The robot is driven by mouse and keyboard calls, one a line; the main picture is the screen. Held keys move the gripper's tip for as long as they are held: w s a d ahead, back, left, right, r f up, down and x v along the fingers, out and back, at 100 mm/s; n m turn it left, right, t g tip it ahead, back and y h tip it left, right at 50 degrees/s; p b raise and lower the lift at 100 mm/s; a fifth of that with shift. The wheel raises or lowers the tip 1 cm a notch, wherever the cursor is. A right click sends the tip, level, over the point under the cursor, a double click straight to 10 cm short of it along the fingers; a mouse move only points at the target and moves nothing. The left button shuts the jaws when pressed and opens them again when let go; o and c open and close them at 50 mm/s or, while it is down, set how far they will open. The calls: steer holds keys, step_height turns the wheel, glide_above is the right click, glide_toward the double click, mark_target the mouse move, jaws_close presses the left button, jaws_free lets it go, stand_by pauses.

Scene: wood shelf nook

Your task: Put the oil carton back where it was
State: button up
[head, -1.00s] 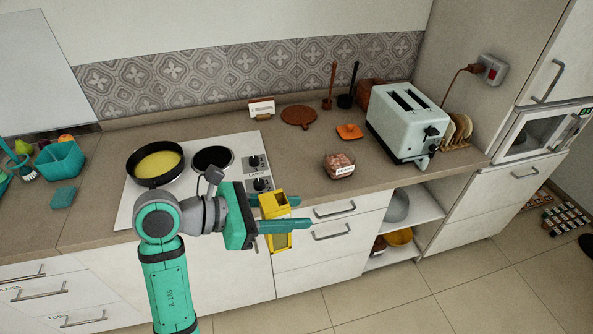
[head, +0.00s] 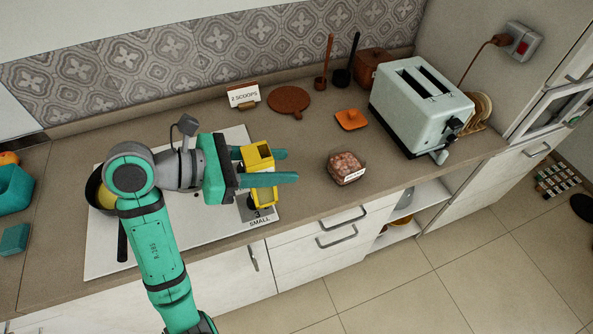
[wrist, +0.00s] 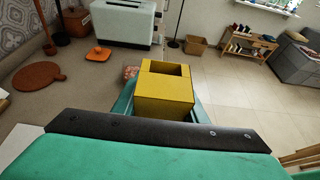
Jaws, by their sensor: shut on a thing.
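The yellow oil carton (head: 257,158) is held upright between the teal fingers of my gripper (head: 268,166). It looks to be above the right part of the white cooktop (head: 165,235), near the counter's front edge. In the wrist view the carton (wrist: 164,95) stands between the fingers, with a dark opening in its top. My gripper is shut on it. The pan (head: 93,190) is mostly hidden behind my arm.
A round brown board (head: 289,100), a "2 SCOOPS" card (head: 243,95), an orange dish (head: 351,119), a labelled pink-brown block (head: 345,167) and a pale toaster (head: 421,105) stand on the counter. The counter between the cooktop and the block is clear.

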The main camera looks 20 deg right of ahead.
steer(key=shift+w+d+f, duration=1.35)
steer(key=shift+d+f, duration=0.55)
steer(key=shift+f, duration=0.25)
steer(key=shift+w+d+f, duration=1.4)
steer(key=shift+d+f, duration=0.45)
steer(key=shift+f, duration=0.35)
steer(key=shift+w+d+f, duration=1.35)
steer(key=shift+d+f, duration=0.55)
steer(key=shift+f, duration=0.25)
steer(key=shift+f, duration=0.1)
steer(key=o, duration=1.3)
steer(key=shift+c, duration=0.2)
steer(key=v, duration=1.2)
